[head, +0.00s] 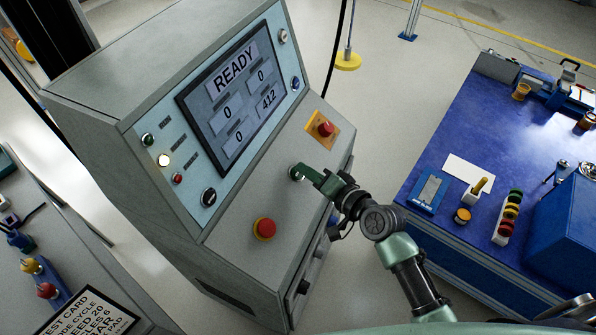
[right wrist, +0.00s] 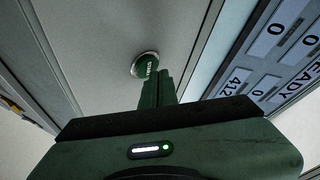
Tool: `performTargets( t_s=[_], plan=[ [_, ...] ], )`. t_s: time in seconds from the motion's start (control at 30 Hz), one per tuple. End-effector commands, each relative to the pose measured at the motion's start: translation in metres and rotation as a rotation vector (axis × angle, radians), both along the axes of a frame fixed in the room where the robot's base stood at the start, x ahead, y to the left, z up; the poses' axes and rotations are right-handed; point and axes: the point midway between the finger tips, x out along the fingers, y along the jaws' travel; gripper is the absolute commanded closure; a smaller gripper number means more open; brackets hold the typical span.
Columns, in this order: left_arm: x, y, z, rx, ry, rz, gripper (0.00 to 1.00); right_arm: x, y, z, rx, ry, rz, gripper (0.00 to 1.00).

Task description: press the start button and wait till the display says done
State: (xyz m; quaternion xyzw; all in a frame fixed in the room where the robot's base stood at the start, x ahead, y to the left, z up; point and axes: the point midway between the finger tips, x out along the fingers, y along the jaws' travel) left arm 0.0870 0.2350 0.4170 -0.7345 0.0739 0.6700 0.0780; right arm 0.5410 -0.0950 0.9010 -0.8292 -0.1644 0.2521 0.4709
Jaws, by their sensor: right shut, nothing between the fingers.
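The display (head: 238,90) on the grey console's sloped face reads READY, with boxes showing 0, 0, 0 and 412. It shows partly, on its side, in the right wrist view (right wrist: 278,45). The green start button (right wrist: 146,66) has a silver ring and sits on the console's lower panel; in the head view its edge (head: 294,173) peeks out beside my fingertips. My right gripper (head: 302,169) is shut and empty, its fingertips (right wrist: 157,80) right at the button and covering part of it. I cannot tell whether they touch it. My left gripper is not in view.
Two red mushroom buttons, one on a yellow plate (head: 325,129) and one lower down (head: 264,228), flank the start button. A blue workbench (head: 420,205) with several small items stands at right. A grey table with a test card (head: 90,312) is at lower left.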

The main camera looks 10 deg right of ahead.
Motion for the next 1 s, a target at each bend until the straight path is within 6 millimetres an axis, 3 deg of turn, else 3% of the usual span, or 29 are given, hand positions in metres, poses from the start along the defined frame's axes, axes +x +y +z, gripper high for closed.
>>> performTargets(
  t_s=[1.0],
  plan=[
    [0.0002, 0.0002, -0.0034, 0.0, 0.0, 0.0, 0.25, 0.0021, 0.0037, -0.007, -0.001, 0.001, 0.0, 1.0]
  ],
)
